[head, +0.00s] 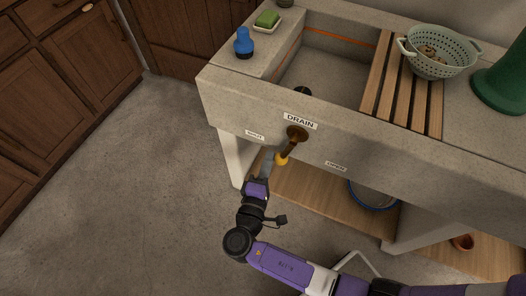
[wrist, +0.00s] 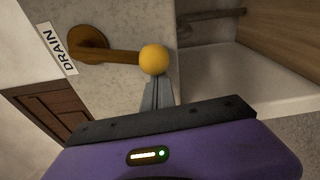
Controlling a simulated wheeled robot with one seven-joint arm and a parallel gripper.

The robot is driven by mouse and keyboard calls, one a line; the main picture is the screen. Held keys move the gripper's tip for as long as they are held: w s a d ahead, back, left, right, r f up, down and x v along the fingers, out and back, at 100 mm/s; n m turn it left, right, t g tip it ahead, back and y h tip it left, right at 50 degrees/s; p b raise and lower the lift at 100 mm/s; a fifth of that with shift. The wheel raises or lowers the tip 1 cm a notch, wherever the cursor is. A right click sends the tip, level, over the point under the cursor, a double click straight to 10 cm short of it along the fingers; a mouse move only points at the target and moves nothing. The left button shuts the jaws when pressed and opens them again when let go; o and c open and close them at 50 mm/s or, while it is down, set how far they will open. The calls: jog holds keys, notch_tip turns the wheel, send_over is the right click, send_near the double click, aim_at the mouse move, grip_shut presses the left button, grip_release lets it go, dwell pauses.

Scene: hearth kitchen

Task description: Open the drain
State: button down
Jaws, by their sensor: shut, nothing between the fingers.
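A brown drain lever (head: 288,148) with a yellow ball end (head: 281,159) is mounted on the stone sink's front, below the DRAIN sign (head: 300,121). It hangs down and slightly left from its round plate. Small labels flank it, left (head: 255,135) and lower right (head: 336,166); their words are hard to read. My gripper (head: 268,162) is shut and empty, just left of the ball. In the wrist view the shut fingertips (wrist: 155,90) lie right by the yellow ball (wrist: 153,59); I cannot tell whether they touch. The sink basin (head: 325,78) holds a dark round piece.
A blue bottle (head: 243,43) and a green sponge (head: 266,19) stand on the sink's left ledge. A colander (head: 437,52) sits by the wooden slats (head: 395,90). A wooden shelf (head: 318,192) lies below, with a blue-rimmed bowl (head: 373,196). The floor at left is clear.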

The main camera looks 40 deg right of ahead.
jog(key=s+n+p, duration=0.1)
jog(key=s+d+n+p, duration=0.2)
jog(key=shift+s+f+n+p, duration=0.15)
jog(key=shift+f+n+p, duration=0.15)
jog(key=shift+f+n, duration=0.1)
jog(key=s+n+p, duration=0.1)
jog(key=p, duration=0.1)
jog(key=s+d+n+g+p, duration=0.1)
jog(key=s+n, duration=0.1)
jog(key=s+d+n+p, duration=0.1)
jog(key=p, duration=0.1)
jog(key=shift+s+d+n+p, duration=0.25)
jog(key=shift+n+p, duration=0.1)
jog(key=shift+n, duration=0.05)
jog(key=shift+s+d, duration=0.1)
jog(key=shift+d, duration=0.05)
jog(key=shift+f, duration=0.1)
notch_tip(320, 180, down, 3)
jog(key=w+b, duration=0.3)
jog(key=b, duration=0.1)
jog(key=v, duration=1.1)
jog(key=shift+w+y, duration=0.25)
jog(key=shift+y, duration=0.05)
jog(key=shift+w, duration=0.1)
